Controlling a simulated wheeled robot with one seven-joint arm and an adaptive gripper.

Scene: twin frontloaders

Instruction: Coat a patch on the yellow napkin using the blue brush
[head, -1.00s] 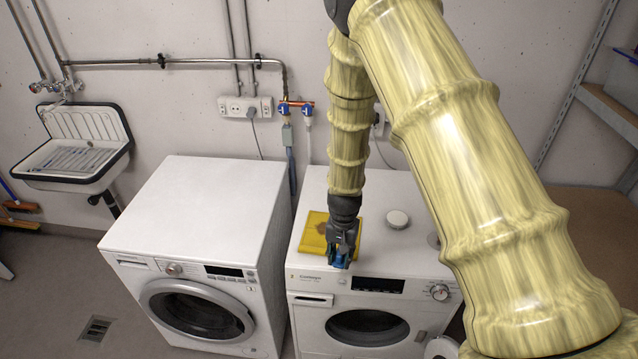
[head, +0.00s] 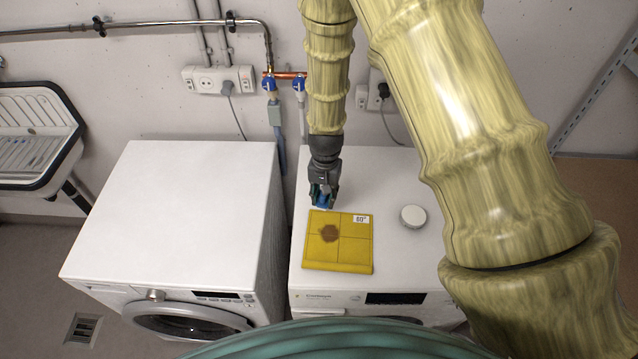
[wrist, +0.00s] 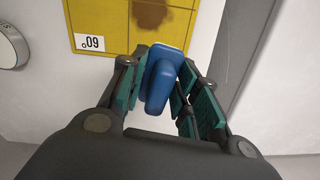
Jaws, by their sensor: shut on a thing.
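The yellow napkin (head: 353,257) lies flat on top of the right washing machine, with a brown patch (head: 329,233) on its left half and a white tag at its upper right corner. In the wrist view the napkin (wrist: 108,28) is at the top. My gripper (head: 322,198) is just beyond the napkin's far edge, near its left corner. It is shut on the blue brush (wrist: 163,80), which sits between the teal finger pads. The brush's underside is hidden, and I cannot tell whether it touches the machine top.
A round white lidded thing (head: 413,216) stands right of the napkin on the right washing machine (head: 390,170). The left washing machine (head: 185,200) has a clear top, with a narrow gap between the two. Pipes and sockets (head: 217,80) are on the wall behind.

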